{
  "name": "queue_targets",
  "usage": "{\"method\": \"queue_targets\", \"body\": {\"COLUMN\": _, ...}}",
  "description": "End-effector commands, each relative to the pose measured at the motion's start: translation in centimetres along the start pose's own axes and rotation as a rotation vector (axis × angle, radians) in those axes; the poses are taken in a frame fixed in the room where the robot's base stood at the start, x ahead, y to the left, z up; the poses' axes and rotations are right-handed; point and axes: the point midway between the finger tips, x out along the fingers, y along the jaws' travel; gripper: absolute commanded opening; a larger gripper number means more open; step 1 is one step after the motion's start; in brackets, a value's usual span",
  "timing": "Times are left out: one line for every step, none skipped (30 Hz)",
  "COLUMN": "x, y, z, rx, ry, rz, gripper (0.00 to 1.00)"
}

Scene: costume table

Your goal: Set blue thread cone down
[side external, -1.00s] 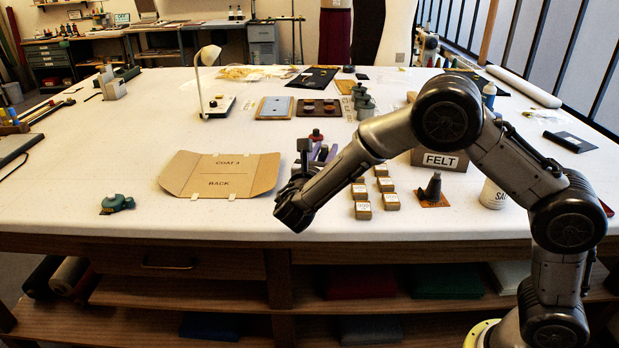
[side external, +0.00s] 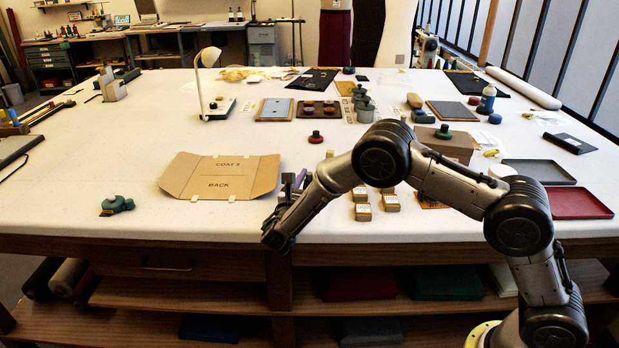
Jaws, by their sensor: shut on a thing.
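My gripper (side external: 292,184) is over the near part of the white table, at the right edge of the unfolded cardboard piece. Its fingers are small in the view and partly hidden by my own wrist and forearm. A violet-blue piece (side external: 301,181) shows at the fingers. It appears to be the blue thread cone, held in the shut jaws. Its full shape, its tilt and any gap to the table cannot be made out.
The cardboard piece (side external: 220,178) lies just left of the gripper. Several small tan blocks (side external: 362,212) stand close on the right. A brown box (side external: 447,145) and a red tray (side external: 575,204) are further right. The front table left of the gripper is mostly clear.

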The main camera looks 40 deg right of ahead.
Motion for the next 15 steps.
{"method": "queue_targets", "body": {"x": 0.0, "y": 0.0, "z": 0.03, "rx": 0.0, "ry": 0.0, "rz": 0.0, "gripper": 0.0}}
{"method": "queue_targets", "body": {"x": -0.01, "y": 0.0, "z": -0.01, "rx": 0.0, "ry": 0.0, "rz": 0.0, "gripper": 0.0}}
{"method": "queue_targets", "body": {"x": -0.01, "y": 0.0, "z": -0.1, "rx": -0.001, "ry": 0.0, "rz": 0.0, "gripper": 0.0}}
{"method": "queue_targets", "body": {"x": -0.01, "y": 0.0, "z": -0.19, "rx": -0.001, "ry": 0.0, "rz": 0.0, "gripper": 0.0}}
{"method": "queue_targets", "body": {"x": -0.01, "y": 0.0, "z": -0.28, "rx": -0.001, "ry": 0.0, "rz": 0.0, "gripper": 0.0}}
{"method": "queue_targets", "body": {"x": -0.01, "y": 0.0, "z": -0.27, "rx": -0.001, "ry": 0.0, "rz": 0.0, "gripper": 0.38}}
{"method": "queue_targets", "body": {"x": -0.01, "y": -0.01, "z": -0.26, "rx": -0.001, "ry": 0.0, "rz": 0.0, "gripper": 0.44}}
{"method": "queue_targets", "body": {"x": -0.01, "y": -0.01, "z": -0.26, "rx": -0.001, "ry": 0.0, "rz": 0.0, "gripper": 0.49}}
{"method": "queue_targets", "body": {"x": -0.01, "y": -0.01, "z": -0.25, "rx": -0.001, "ry": 0.0, "rz": 0.0, "gripper": 0.56}}
{"method": "queue_targets", "body": {"x": -0.01, "y": -0.01, "z": -0.25, "rx": -0.001, "ry": 0.0, "rz": 0.0, "gripper": 0.62}}
{"method": "queue_targets", "body": {"x": -0.01, "y": -0.01, "z": -0.25, "rx": -0.001, "ry": 0.0, "rz": 0.0, "gripper": 0.63}}
{"method": "queue_targets", "body": {"x": -0.01, "y": -0.01, "z": -0.24, "rx": -0.001, "ry": 0.0, "rz": 0.0, "gripper": 0.63}}
{"method": "queue_targets", "body": {"x": 0.0, "y": -0.01, "z": -0.24, "rx": -0.001, "ry": 0.0, "rz": 0.0, "gripper": 0.63}}
{"method": "queue_targets", "body": {"x": 0.0, "y": -0.01, "z": -0.24, "rx": -0.001, "ry": 0.0, "rz": 0.0, "gripper": 0.63}}
{"method": "queue_targets", "body": {"x": 0.0, "y": -0.01, "z": -0.24, "rx": -0.001, "ry": 0.0, "rz": 0.0, "gripper": 0.63}}
